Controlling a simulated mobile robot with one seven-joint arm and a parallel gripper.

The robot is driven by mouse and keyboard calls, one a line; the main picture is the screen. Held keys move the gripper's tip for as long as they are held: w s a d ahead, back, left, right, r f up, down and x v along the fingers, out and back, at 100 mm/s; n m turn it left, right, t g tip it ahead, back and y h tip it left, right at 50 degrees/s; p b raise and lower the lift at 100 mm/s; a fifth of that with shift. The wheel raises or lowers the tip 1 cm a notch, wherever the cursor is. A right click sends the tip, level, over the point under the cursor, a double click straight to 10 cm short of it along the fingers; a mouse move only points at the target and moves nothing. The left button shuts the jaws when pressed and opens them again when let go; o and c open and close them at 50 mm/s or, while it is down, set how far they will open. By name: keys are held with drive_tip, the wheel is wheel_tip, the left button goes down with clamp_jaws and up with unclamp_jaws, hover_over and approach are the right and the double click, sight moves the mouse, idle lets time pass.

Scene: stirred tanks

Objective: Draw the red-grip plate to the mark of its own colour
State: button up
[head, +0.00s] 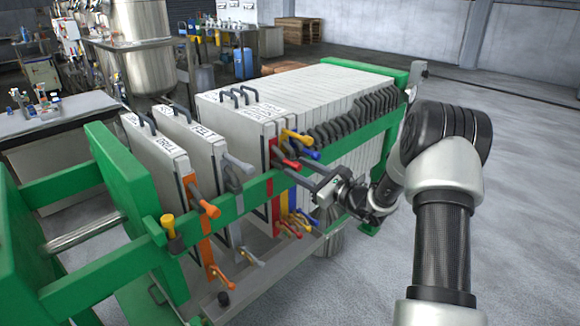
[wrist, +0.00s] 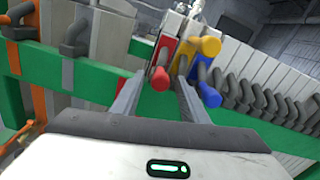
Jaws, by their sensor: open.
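The red-grip plate (head: 274,185) has a red front edge and stands at the near end of the white plate stack. Its red grip (head: 288,163) sticks out over the green rail, beside yellow (head: 299,138) and blue (head: 310,153) grips. My gripper (head: 303,173) is open at these grips. In the wrist view, the red grip (wrist: 160,78) shows between its fingertips, with no visible closing on it. A small red patch (wrist: 121,82) shows on the green rail beside the left finger; I cannot tell if it is the mark.
An orange-grip plate (head: 165,160) and a grey-grip plate (head: 205,145) stand apart to the left, with a gap before the stack. Dark handles (head: 350,120) line the rail to the right. Green end block (head: 125,185) stands at left.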

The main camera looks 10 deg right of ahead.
sight(290, 164)
drive_tip(key=shift+x, duration=2.2)
drive_tip(key=shift+c, duration=0.4)
clamp_jaws()
